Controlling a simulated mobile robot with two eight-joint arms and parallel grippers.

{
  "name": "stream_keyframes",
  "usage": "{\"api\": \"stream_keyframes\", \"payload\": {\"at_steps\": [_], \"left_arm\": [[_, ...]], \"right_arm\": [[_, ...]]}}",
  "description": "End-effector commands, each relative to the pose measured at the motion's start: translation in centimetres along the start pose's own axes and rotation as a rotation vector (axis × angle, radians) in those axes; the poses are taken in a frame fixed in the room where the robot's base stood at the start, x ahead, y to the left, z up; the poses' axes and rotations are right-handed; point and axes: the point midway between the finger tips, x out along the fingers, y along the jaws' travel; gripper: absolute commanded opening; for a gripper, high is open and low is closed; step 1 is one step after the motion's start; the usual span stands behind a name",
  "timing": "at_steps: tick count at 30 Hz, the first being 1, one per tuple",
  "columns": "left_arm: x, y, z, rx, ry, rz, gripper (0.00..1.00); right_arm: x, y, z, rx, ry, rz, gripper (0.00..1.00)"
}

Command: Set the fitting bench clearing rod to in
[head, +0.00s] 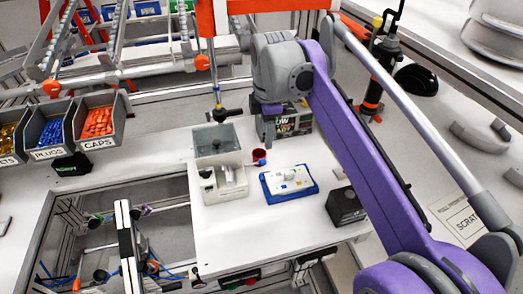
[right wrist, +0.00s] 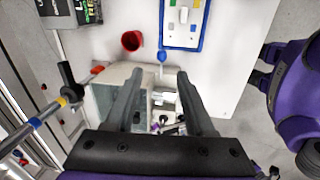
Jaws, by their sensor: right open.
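The pale fitting bench box (head: 222,186) stands on the white table, with a clear-topped grey part behind it. A small blue knob (head: 260,163) shows beside it, near a red cup (head: 259,154). In the right wrist view the blue knob (right wrist: 162,57) has a short stem towards the box. It may be the clearing rod's end; I cannot tell how far in the rod is. My right gripper (right wrist: 160,74) is open and empty, its fingers over the box and the knob just beyond their tips. My left gripper is out of view.
A blue-edged tray (head: 271,198) with a white plate and a black box (head: 346,206) stand right of the box. A banded rod with a black cross handle (head: 228,114) hangs behind it. Bins of plugs (head: 50,132) and caps (head: 98,120) stand left.

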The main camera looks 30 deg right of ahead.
Motion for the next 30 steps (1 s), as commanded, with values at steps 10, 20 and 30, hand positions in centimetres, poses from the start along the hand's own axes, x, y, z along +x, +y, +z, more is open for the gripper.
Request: {"api": "stream_keyframes", "payload": {"at_steps": [10,20,30], "left_arm": [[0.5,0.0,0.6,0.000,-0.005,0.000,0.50],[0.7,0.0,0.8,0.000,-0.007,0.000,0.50],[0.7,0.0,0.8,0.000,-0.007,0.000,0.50]], "right_arm": [[6.2,-0.1,0.0,0.001,0.000,0.000,0.54],[10.1,-0.1,-0.1,0.002,0.000,0.001,0.54],[10.3,-0.1,-0.1,0.002,0.000,0.002,0.50]]}}
